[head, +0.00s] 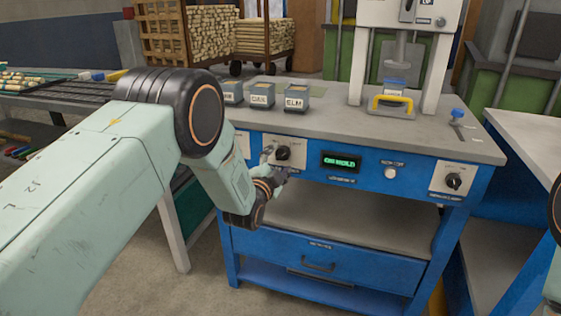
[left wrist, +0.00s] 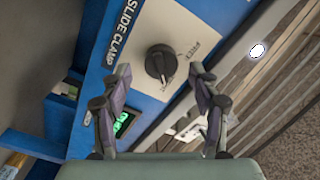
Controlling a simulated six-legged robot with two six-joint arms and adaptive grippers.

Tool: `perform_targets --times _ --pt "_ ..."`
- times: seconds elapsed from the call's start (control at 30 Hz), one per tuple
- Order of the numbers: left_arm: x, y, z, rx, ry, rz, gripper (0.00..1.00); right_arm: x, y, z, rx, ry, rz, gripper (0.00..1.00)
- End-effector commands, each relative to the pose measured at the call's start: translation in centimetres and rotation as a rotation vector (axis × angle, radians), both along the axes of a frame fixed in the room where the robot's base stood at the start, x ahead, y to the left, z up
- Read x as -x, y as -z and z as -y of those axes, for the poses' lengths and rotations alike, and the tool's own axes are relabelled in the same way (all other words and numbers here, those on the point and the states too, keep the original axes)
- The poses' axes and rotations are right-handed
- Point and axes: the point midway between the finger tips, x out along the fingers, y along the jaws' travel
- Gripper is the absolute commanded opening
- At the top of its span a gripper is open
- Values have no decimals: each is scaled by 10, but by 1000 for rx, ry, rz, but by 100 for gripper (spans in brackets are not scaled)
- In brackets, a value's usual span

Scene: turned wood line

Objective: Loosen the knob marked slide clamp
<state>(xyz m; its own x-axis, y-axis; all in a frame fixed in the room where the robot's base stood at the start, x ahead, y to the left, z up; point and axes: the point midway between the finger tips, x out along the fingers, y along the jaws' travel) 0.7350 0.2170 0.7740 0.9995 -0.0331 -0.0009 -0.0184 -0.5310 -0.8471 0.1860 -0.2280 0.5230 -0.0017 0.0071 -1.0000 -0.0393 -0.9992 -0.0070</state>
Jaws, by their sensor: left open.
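The slide clamp knob (head: 283,153) is a round black knob on a pale plate at the left of the blue bench front. In the left wrist view the black knob (left wrist: 160,62) sits on its cream plate beside the words SLIDE CLAMP; FREE is printed on the plate. My left gripper (head: 276,163) is open close in front of the knob. In the wrist view its fingertips (left wrist: 160,72) lie on either side of the knob, with a visible gap each side. I cannot tell whether they reach around it. My right gripper is out of view.
A green-lit display (head: 341,162), a white round button (head: 390,172) and another black knob (head: 454,181) are along the panel to the right. A drawer (head: 318,262) is below.

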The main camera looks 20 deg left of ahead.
Motion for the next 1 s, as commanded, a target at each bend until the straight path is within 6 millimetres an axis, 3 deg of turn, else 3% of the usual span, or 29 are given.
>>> perform_targets --times 0.23,0.6,1.0 --pt "-23 1 0 0 1 -1 61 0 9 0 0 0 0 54" --pt "-27 0 -1 1 1 -2 60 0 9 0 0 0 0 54" --pt "-26 0 -1 1 1 0 26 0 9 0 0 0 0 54"
